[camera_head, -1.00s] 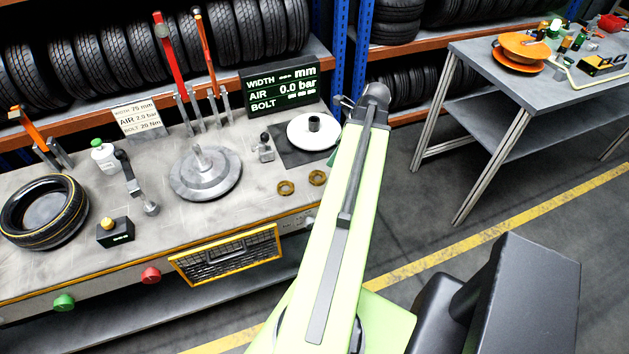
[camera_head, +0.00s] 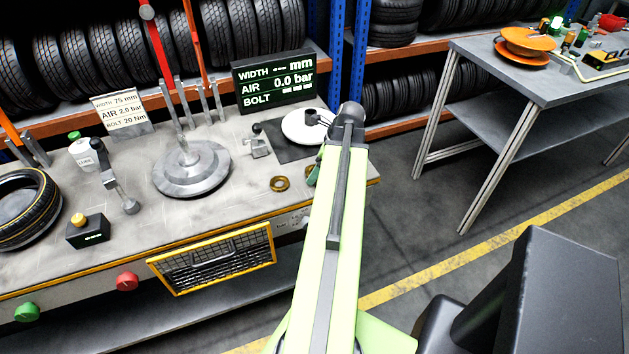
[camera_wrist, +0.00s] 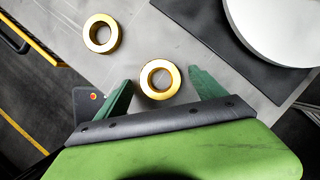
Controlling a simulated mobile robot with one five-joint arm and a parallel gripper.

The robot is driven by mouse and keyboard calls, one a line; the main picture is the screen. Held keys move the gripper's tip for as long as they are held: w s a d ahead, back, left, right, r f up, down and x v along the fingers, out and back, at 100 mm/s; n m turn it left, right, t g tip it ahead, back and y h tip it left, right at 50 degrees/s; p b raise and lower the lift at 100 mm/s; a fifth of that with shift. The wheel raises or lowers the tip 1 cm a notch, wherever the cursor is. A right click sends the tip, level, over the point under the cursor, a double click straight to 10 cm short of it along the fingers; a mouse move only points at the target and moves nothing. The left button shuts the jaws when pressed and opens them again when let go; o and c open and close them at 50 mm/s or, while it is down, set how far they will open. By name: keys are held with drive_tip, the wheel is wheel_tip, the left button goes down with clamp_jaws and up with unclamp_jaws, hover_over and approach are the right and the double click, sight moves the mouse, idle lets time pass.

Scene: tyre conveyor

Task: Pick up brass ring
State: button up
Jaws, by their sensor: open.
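Two brass rings lie flat on the grey workbench (camera_head: 235,150). In the wrist view the nearer brass ring (camera_wrist: 161,80) lies between the green fingers of my open gripper (camera_wrist: 160,88), and the jaws are apart from it. The other brass ring (camera_wrist: 101,34) lies farther off to the upper left in that view. In the head view one brass ring (camera_head: 279,184) shows left of my arm; the second is mostly hidden behind my arm and gripper. The gripper is largely hidden behind the arm there.
A white disc (camera_head: 304,126) on a dark mat (camera_head: 281,146) lies beyond the rings. A grey stepped hub (camera_head: 191,170) stands to the left. A yellow-framed mesh basket (camera_head: 213,258) is on the bench front. A side table (camera_head: 545,75) stands to the right.

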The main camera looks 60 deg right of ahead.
drive_tip(key=shift+w+f, duration=0.1)
drive_tip(key=shift+f, duration=0.05)
drive_tip(key=shift+c, duration=0.4)
drive_tip(key=shift+a, duration=0.1)
clamp_jaws()
